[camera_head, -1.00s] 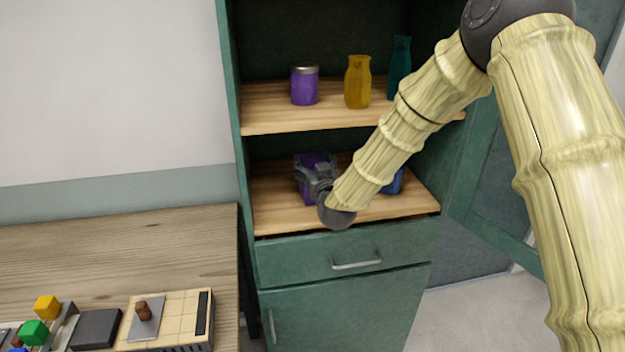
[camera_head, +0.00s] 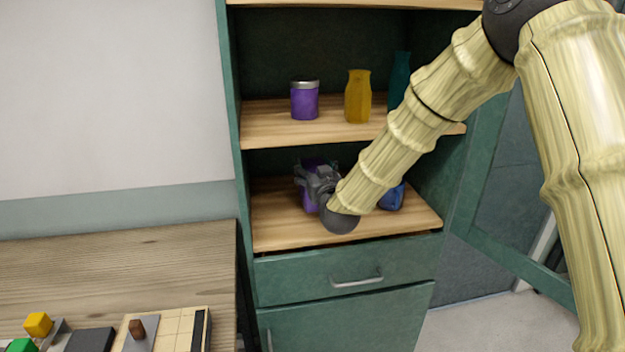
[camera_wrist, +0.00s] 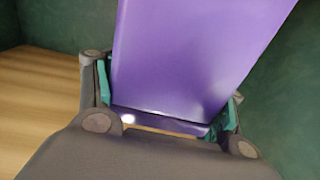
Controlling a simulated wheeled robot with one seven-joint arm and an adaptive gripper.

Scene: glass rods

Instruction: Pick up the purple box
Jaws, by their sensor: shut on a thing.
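The purple box (camera_wrist: 190,60) fills the middle of the wrist view, between the two fingers of my gripper (camera_wrist: 168,112). My gripper is shut on it, with a teal pad against each side. In the head view the purple box (camera_head: 309,198) is at the left part of the cabinet's lower shelf, mostly hidden behind my gripper (camera_head: 318,180). I cannot tell whether the box touches the shelf.
A blue object (camera_head: 392,197) stands on the lower shelf to the right, partly behind my arm. The upper shelf (camera_head: 270,125) holds a purple jar (camera_head: 304,101), a yellow bottle (camera_head: 357,96) and a teal bottle (camera_head: 400,78). A wooden table (camera_head: 120,262) stands at left.

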